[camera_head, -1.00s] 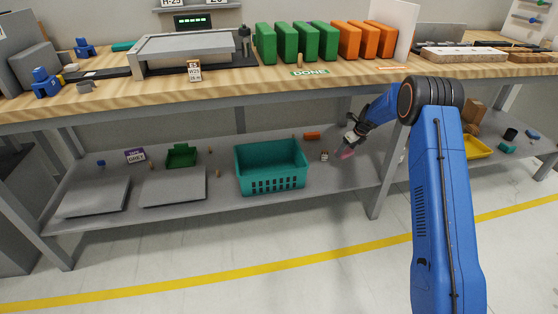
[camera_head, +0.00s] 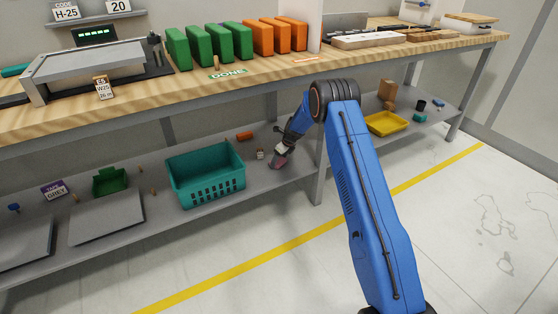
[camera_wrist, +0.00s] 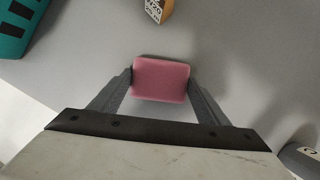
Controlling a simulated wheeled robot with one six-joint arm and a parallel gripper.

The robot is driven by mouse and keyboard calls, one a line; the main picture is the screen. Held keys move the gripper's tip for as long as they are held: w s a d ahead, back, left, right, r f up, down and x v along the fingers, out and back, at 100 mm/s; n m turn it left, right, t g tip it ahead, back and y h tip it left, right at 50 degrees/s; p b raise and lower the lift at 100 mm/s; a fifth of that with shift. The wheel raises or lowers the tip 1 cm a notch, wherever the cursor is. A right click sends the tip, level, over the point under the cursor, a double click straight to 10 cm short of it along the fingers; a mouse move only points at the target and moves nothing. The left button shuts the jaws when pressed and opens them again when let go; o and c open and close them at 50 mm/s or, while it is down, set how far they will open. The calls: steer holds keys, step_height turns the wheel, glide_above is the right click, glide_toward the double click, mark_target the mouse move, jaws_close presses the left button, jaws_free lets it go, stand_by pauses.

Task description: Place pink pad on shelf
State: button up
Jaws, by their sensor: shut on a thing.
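The pink pad (camera_wrist: 160,79) is a small rounded block between the two fingers of my gripper (camera_wrist: 162,88) in the wrist view. Both fingers press on its sides. In the head view the pad (camera_head: 279,163) shows small at the tip of my gripper (camera_head: 281,157), low over the grey lower shelf (camera_head: 255,195) under the bench. It is right of the teal basket. I cannot tell whether the pad touches the shelf.
The teal basket (camera_head: 205,175) stands left of my gripper; its corner shows in the wrist view (camera_wrist: 14,28). A small labelled block (camera_head: 260,154) and an orange piece (camera_head: 245,135) lie close by. A bench leg (camera_head: 319,180) stands to the right, with a yellow tray (camera_head: 388,123) beyond it.

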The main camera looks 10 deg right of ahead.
steer(key=o, duration=1)
steer(key=shift+o, duration=0.2)
steer(key=shift+r, duration=0.1)
steer(key=v, duration=1.2)
steer(key=shift+s+d, duration=0.1)
